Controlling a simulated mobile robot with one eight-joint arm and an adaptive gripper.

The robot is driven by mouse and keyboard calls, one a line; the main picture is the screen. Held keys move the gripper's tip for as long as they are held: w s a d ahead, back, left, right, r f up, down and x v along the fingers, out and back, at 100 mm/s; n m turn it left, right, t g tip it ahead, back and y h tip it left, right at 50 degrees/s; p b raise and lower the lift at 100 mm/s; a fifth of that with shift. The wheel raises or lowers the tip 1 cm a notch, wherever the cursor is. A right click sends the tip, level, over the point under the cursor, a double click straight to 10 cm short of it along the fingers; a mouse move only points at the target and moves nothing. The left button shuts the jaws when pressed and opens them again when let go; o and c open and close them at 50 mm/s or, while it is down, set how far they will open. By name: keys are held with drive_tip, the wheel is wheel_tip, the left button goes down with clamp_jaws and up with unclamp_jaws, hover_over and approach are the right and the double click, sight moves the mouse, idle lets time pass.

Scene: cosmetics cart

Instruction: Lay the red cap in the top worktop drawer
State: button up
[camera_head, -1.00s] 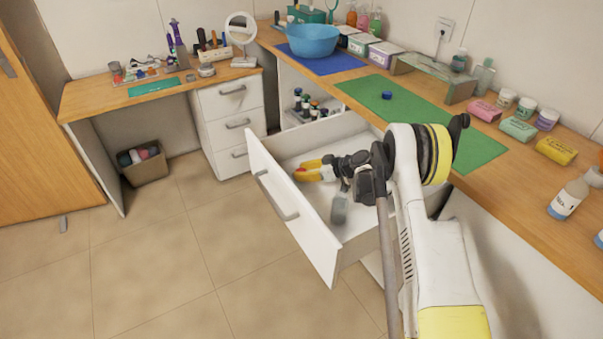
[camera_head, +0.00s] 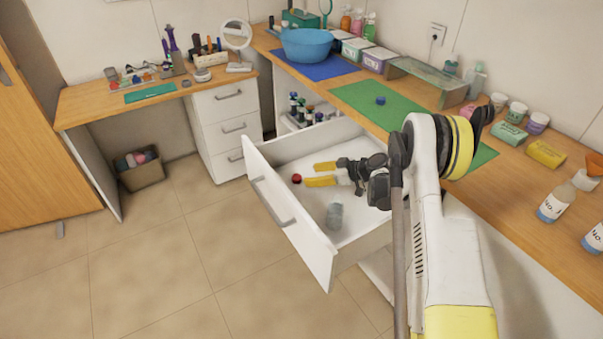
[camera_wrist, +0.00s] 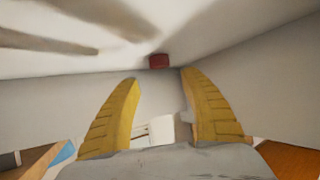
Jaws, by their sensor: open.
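The red cap (camera_head: 296,178) lies on the floor of the open top worktop drawer (camera_head: 290,222), near its front left part. My gripper (camera_head: 308,174) is inside the drawer space, its yellow fingers spread and pointing left toward the cap. The cap is just beyond the fingertips and apart from them. In the wrist view the red cap (camera_wrist: 158,61) shows ahead of the gap between the two open yellow fingers (camera_wrist: 160,85), against pale drawer surfaces. Nothing is between the fingers.
A grey translucent container (camera_head: 334,215) lies in the same drawer. A blue cap (camera_head: 380,100) sits on the green mat (camera_head: 400,116) on the worktop above. Several bottles (camera_head: 303,108) stand in a compartment behind the drawer. The floor left of the drawer is clear.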

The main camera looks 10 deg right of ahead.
drive_tip(key=p+v, duration=0.1)
drive_tip(key=v, duration=0.3)
drive_tip(key=shift+r, duration=0.1)
drive_tip(key=shift+s+d+r, duration=0.15)
drive_tip(key=shift+s+r, duration=0.05)
drive_tip(key=shift+r, duration=0.1)
drive_tip(key=s+a+r+m+h, duration=0.1)
drive_tip(key=s+a+r+m, duration=0.1)
drive_tip(key=s+r, duration=0.35)
drive_tip(key=s+a+r+m+g+h, duration=0.1)
drive_tip(key=s+a+r+h, duration=0.1)
drive_tip(key=r, duration=0.6)
drive_tip(key=s+a+r+m+h, duration=0.1)
drive_tip(key=s+a+r+m, duration=0.1)
drive_tip(key=s+r, duration=0.35)
drive_tip(key=s+r+m+h, duration=0.2)
drive_tip(key=s+r, duration=0.1)
drive_tip(key=s, duration=0.9)
drive_tip(key=s+r+m+h, duration=0.2)
drive_tip(key=s+m+h, duration=0.1)
drive_tip(key=s, duration=1)
drive_tip(key=shift+a+r, duration=0.25)
drive_tip(key=shift+r, duration=0.15)
